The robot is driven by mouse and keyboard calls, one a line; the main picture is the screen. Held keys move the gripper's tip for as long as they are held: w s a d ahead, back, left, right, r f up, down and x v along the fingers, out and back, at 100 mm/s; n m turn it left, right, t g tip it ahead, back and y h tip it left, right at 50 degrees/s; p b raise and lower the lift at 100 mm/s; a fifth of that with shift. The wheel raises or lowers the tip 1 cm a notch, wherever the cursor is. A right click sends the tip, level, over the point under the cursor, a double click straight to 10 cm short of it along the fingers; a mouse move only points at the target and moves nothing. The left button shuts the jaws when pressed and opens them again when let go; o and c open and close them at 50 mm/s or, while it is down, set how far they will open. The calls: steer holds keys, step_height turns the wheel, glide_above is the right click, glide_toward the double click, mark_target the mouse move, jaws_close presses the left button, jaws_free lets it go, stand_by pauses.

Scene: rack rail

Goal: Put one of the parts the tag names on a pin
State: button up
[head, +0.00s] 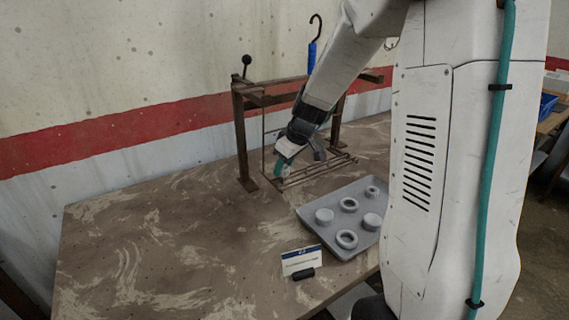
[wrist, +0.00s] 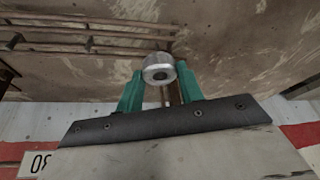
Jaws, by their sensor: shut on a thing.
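My gripper (head: 284,168) is at the rack's front, low over the rails. In the wrist view its teal fingers (wrist: 161,90) are shut on a silver round part (wrist: 158,67) with a dark hole in its end face. A thin rod shows between the fingers behind the part; I cannot tell whether the part is around it. The held part is not clear in the head view. The brown metal rack (head: 242,135) has several thin rails or pins (head: 325,168). The tag (head: 301,260) stands at the table's front; its print is too small to read.
A grey tray (head: 311,221) right of the tag holds several round parts, including a ring (head: 346,232) and a disc-like part (head: 324,216). The table's left (head: 130,230) is clear.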

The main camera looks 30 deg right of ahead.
steer(key=shift+f, duration=0.3)
steer(key=shift+f, duration=1)
steer(key=o, duration=1.1)
steer(key=shift+c, duration=0.2)
steer(key=v, duration=0.7)
steer(key=shift+s+r, duration=0.15)
steer(key=shift+r, duration=0.2)
